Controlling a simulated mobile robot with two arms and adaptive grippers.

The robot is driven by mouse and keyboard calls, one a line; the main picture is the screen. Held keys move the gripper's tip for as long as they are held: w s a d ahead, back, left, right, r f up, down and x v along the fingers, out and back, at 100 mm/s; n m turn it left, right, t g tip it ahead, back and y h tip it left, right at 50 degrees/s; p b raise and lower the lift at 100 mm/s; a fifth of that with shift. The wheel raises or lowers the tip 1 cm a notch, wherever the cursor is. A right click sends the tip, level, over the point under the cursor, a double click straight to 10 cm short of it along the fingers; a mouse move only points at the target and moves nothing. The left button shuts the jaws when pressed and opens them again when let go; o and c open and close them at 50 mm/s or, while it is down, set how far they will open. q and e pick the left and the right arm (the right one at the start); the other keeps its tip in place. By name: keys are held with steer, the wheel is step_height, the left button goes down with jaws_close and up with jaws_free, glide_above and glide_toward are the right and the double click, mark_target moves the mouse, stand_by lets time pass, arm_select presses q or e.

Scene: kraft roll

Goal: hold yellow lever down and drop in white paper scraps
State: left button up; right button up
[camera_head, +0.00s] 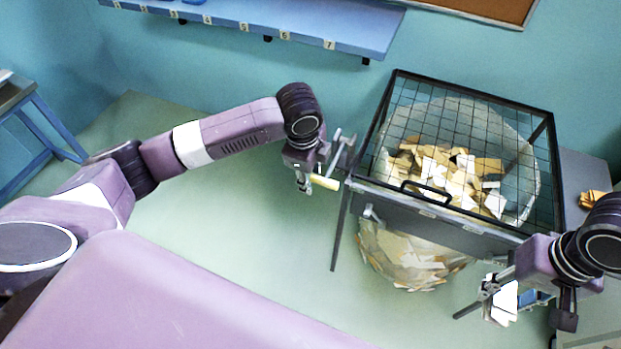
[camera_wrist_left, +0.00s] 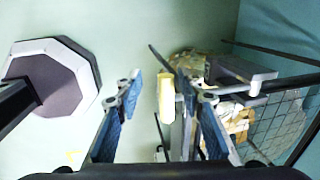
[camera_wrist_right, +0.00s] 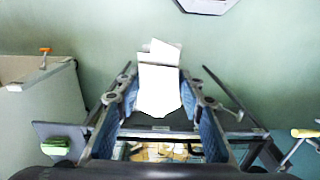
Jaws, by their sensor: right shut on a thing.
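The yellow lever (camera_head: 325,182) sticks out at the left front corner of the mesh-topped frame (camera_head: 450,222). My left gripper (camera_head: 318,168) is at the lever. My right gripper (camera_head: 500,292) is shut on white paper scraps (camera_head: 503,303), in front of the frame's right side. In the right wrist view the white scraps (camera_wrist_right: 160,88) stick up from between the fingers. Part of them is hidden by the fingers.
A clear bag (camera_head: 410,258) with tan and white scraps hangs below the frame, and more scraps (camera_head: 450,175) lie under the mesh lid. Orange-brown pieces (camera_head: 592,198) lie on a grey surface at the right. A blue shelf (camera_head: 300,30) is on the back wall. Floor left of the frame is clear.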

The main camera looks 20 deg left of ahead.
arm_select(q)
step_height(320, 180, up, 10)
steer(key=s, duration=0.2)
steer(key=shift+s, duration=0.1)
stand_by(0.4)
